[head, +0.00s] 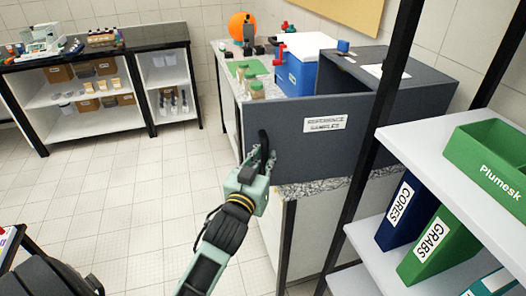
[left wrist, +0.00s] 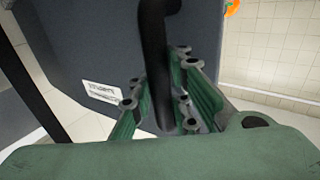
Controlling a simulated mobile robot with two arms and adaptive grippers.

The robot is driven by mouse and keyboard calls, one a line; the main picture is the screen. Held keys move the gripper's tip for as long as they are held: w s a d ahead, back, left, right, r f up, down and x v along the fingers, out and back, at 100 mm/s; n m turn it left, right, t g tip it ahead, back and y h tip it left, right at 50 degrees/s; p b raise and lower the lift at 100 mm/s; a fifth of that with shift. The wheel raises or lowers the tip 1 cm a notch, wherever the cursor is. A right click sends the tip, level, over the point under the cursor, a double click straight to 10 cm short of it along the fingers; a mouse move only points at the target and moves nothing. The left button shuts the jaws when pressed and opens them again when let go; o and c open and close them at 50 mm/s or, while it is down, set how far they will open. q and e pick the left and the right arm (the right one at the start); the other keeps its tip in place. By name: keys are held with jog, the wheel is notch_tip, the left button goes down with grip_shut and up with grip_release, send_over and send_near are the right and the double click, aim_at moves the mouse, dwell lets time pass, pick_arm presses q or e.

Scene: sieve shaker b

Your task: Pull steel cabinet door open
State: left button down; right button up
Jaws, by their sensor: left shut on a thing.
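The steel cabinet (head: 425,82) is a dark grey box on the bench at the right of the head view. Its door (head: 310,160), labelled "REFERENCE SAMPLES", stands open, swung out from the cabinet body toward me. The black bar handle (head: 263,138) is near the door's left edge. My left gripper (head: 261,163) is shut around the lower part of this handle. In the left wrist view the handle (left wrist: 155,45) runs between the green fingers (left wrist: 163,105), with the door (left wrist: 85,45) behind. The cabinet's inside is mostly hidden by the door. My right gripper is not in view.
A blue box with a white lid (head: 298,75) and jars (head: 256,88) stand on the bench behind the door. A shelf rack (head: 425,150) with a green bin (head: 490,150) and binders stands close at the right. The tiled floor (head: 130,200) at left is clear.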

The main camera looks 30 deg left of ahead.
pick_arm(q)
jog(key=c, duration=2)
grip_release()
jog(key=shift+s, duration=0.1)
jog(key=shift+c, duration=0.2)
jog(key=o, duration=0.4)
jog(key=shift+s+a, duration=0.1)
jog(key=shift+a, duration=0.1)
jog(key=shift+d, duration=0.15)
jog(key=shift+s, duration=0.25)
jog(key=s+d, duration=0.2)
jog(key=s, duration=0.9)
jog(key=shift+s, duration=0.15)
